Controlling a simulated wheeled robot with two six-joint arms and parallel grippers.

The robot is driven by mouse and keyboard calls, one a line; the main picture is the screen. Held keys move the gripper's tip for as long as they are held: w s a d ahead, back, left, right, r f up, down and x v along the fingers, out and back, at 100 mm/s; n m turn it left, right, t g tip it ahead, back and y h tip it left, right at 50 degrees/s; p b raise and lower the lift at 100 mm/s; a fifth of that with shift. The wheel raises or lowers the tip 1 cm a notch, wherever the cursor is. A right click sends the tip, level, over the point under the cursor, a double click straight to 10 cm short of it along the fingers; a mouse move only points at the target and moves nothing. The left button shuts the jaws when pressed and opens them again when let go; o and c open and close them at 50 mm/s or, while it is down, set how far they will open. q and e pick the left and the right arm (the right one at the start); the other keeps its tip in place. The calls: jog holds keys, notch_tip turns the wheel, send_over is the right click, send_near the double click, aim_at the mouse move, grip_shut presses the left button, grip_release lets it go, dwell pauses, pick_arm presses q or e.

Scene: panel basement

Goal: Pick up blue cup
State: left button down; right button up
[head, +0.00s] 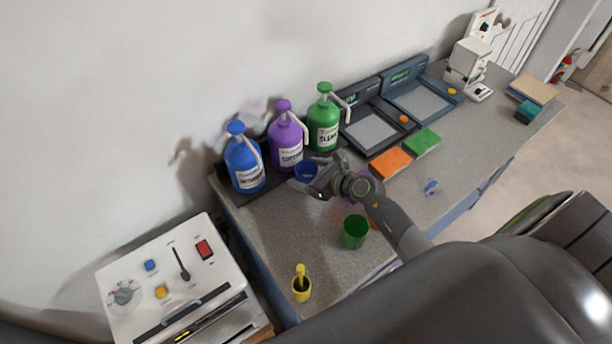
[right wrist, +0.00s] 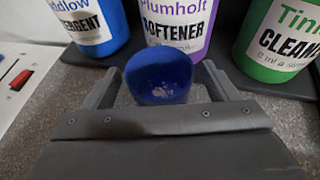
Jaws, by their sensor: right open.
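The blue cup (head: 306,171) stands on the grey counter in front of the purple bottle in the head view, partly covered by my right gripper (head: 318,188). In the right wrist view the blue cup (right wrist: 158,78) is between the two spread fingers of my right gripper (right wrist: 155,85), with its opening towards the camera. The fingers stand apart, one on each side of the cup. I cannot tell whether either finger touches it. My left gripper is not in view.
Behind the cup stand a blue bottle (head: 244,160), a purple bottle (head: 286,138) and a green bottle (head: 323,120). A green cup (head: 355,232) and a yellow cup (head: 301,290) stand nearer on the counter (head: 270,230). Orange (head: 391,163) and green (head: 422,142) blocks lie right.

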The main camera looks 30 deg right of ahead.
jog(key=shift+w+a+f, duration=0.15)
jog(key=shift+w, duration=0.2)
jog(key=c, duration=1.1)
notch_tip(320, 180, up, 10)
jog(key=p, duration=0.1)
dwell(0.4)
dwell(2.9)
